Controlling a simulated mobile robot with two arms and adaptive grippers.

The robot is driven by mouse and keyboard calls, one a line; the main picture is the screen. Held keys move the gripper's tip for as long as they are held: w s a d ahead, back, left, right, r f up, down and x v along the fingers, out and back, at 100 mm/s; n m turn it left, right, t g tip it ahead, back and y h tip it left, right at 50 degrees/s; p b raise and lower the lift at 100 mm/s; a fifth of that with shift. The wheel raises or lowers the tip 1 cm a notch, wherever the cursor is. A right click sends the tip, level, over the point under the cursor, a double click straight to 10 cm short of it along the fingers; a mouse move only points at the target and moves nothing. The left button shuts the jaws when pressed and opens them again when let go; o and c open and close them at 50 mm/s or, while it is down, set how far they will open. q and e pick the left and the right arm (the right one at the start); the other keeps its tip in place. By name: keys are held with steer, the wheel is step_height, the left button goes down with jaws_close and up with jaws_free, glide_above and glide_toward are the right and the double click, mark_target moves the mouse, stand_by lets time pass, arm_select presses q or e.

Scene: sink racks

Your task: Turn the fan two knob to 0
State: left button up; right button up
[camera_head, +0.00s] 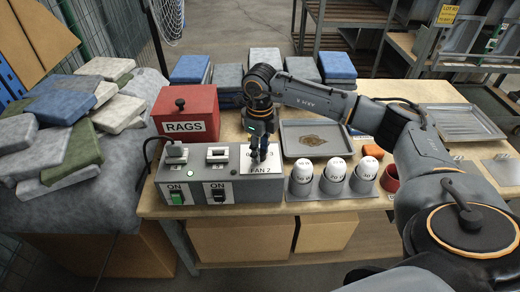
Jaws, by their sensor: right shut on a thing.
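A grey control box (228,188) stands at the front left of the wooden table. Its right part bears a white plate (271,166) labelled FAN 2. My right gripper (258,158) points down onto this plate and is shut on the fan two knob, which its fingers hide almost wholly. The knob's pointer and the number it points at cannot be read. My left gripper is not in view.
Two ON switches, one lit green (177,197) and one black (219,195), sit left of FAN 2. A red RAGS box (185,112) stands behind. Folded cloths (60,165) pile up left.

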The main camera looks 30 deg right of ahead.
steer(key=o, duration=1.1)
steer(key=shift+o, duration=0.2)
step_height(320, 180, up, 12)
